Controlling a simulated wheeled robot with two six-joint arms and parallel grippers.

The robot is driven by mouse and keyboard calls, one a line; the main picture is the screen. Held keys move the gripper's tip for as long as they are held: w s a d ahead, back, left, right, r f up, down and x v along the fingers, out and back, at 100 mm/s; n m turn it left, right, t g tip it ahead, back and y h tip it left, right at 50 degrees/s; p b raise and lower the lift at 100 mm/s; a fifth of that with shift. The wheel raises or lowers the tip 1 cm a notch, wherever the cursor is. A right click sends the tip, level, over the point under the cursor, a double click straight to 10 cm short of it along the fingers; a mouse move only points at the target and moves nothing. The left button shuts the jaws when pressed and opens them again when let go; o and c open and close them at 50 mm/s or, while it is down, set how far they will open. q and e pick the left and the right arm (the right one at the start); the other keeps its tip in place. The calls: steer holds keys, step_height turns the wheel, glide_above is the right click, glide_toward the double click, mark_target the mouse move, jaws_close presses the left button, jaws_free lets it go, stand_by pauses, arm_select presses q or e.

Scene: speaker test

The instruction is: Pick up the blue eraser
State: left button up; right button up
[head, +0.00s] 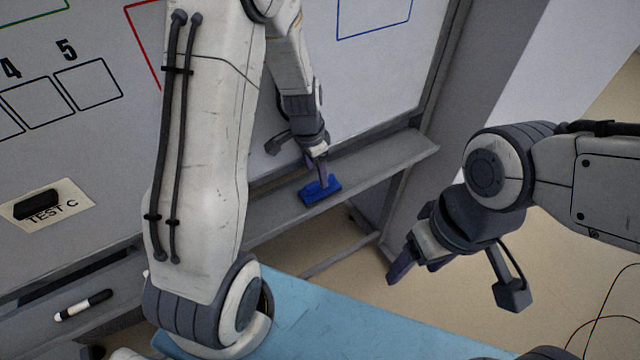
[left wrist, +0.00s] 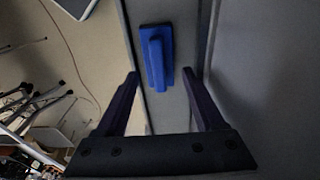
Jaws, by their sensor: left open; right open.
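The blue eraser (head: 322,190) lies on the grey ledge (head: 268,212) below the whiteboard. A raised grip runs along its top in the left wrist view (left wrist: 157,58). My left gripper (head: 318,168) is open just above the eraser, its fingers partly overlapping it in the head view. In the left wrist view, the eraser lies ahead of and between the open fingers (left wrist: 160,78), not held. My right gripper (head: 412,268) is open and empty, away from the ledge at the right.
A black eraser (head: 37,204) sits on the "TEST C" label at the left. A white marker with a black cap (head: 84,305) lies on the left part of the ledge. A blue surface (head: 330,318) is in front. The whiteboard (head: 365,75) rises behind the ledge.

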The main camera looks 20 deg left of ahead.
mark_target(312, 193)
arm_select(q)
steer(key=f, duration=0.3)
steer(key=f+p, duration=0.1)
steer(key=f, duration=0.1)
steer(key=shift+w+d+f, duration=0.1)
steer(key=shift+w+d, duration=0.15)
steer(key=shift+d, duration=0.15)
steer(key=shift+w+f, duration=0.1)
steer(key=shift+f, duration=0.2)
steer(key=c, duration=1)
